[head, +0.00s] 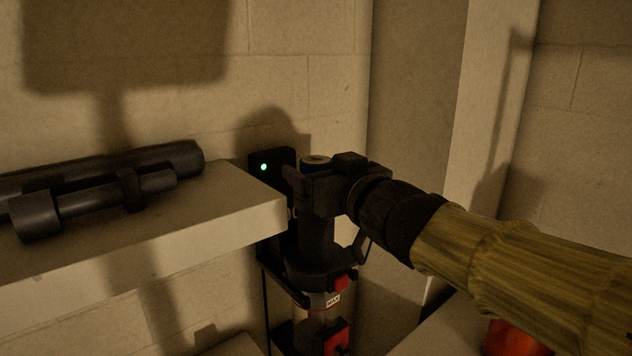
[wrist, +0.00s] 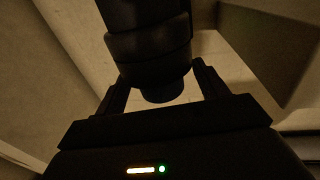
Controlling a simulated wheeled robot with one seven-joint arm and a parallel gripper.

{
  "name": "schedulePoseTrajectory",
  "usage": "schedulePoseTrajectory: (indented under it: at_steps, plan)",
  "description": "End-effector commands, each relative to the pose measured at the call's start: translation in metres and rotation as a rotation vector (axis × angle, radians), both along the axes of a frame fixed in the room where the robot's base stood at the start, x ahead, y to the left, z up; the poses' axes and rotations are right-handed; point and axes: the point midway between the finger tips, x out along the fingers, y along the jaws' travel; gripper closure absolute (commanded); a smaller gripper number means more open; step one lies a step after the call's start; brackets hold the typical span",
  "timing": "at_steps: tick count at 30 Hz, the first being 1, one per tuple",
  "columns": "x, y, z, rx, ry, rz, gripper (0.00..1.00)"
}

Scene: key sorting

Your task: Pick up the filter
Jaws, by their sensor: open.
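A dark upright vacuum cleaner stands at the wall in the head view, with a clear bin (head: 316,322) marked MAX and red parts low down. The filter appears to be the dark round piece (head: 316,160) at its top; its edges are hard to separate from the dark body. My gripper (head: 308,186) is at this upper part, reaching in from the right. In the wrist view, a dark stepped cylinder (wrist: 148,45) lies between the two open fingers of my gripper (wrist: 160,82). Gaps show beside its lower end. Contact with the fingers cannot be told.
A pale shelf (head: 225,205) on the left holds dark tube-like parts (head: 95,188), its end close to the vacuum. A black box with a green light (head: 272,168) is on the wall behind. A red object (head: 512,340) shows below my arm.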

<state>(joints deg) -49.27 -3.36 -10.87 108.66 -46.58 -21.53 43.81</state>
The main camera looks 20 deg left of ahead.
Motion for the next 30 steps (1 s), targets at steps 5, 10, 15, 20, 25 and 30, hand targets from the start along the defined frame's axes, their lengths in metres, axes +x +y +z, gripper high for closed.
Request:
schedulePoseTrajectory:
  at_steps: [5,10,15,20,25,30]
  plan:
    - [0.0047,0.0093,0.0002,0.001,0.000,-0.004,0.28]
    - [0.0047,0.0090,0.0009,0.001,0.000,-0.005,0.28]
    - [0.0047,0.0088,0.0007,0.001,0.001,-0.005,0.28]
    - [0.0046,0.0087,0.0006,0.001,0.001,-0.005,0.30]
    - [0.0046,0.0087,0.0006,0.001,0.001,-0.005,0.63]
    - [0.0046,0.0087,0.0008,0.001,0.000,-0.005,0.76]
